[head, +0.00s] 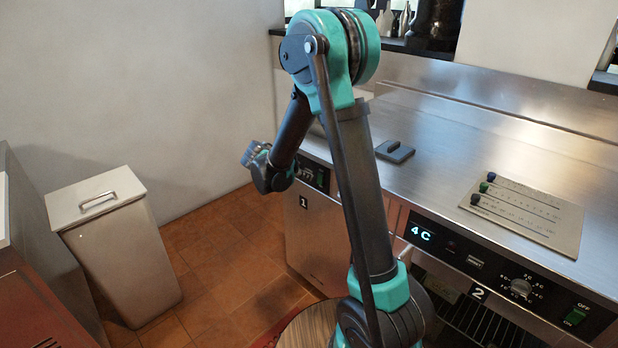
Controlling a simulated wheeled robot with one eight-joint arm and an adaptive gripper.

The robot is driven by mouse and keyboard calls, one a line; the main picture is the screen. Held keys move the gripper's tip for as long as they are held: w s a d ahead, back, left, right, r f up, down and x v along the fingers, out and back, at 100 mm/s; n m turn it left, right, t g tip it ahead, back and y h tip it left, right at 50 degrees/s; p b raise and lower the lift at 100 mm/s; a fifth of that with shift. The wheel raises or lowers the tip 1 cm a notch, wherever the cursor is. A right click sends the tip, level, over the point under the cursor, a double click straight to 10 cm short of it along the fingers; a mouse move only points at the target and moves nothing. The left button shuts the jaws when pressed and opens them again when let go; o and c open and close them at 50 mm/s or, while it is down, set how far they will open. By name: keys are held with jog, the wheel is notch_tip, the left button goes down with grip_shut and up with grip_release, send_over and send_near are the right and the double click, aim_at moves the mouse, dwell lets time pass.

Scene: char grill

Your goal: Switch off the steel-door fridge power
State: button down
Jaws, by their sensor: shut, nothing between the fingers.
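The steel-door fridge (317,240) is the left unit under the counter, with a plain steel door and a "1" label. Its dark control panel (318,171) shows only in part, with a small display and a green spot near its right end that may be the power switch. My arm hides some of this panel. My gripper (252,153) is shut and empty. In the picture it lies left of the panel, apart from it, over the wall and floor side.
A second fridge, marked "2", has a panel (510,278) reading 4C, a dial and a green OFF/ON switch (575,317). The steel counter (440,130) bears a slider board (530,212) and a dark handled block (394,151). A lidded bin (122,260) stands left; tiled floor (225,240) is open between.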

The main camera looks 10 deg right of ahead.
jog(key=s+a+r, duration=0.3)
jog(key=a+r, duration=0.1)
jog(key=r, duration=0.3)
jog(key=shift+s+a+r, duration=0.15)
jog(key=shift+a+r, duration=0.1)
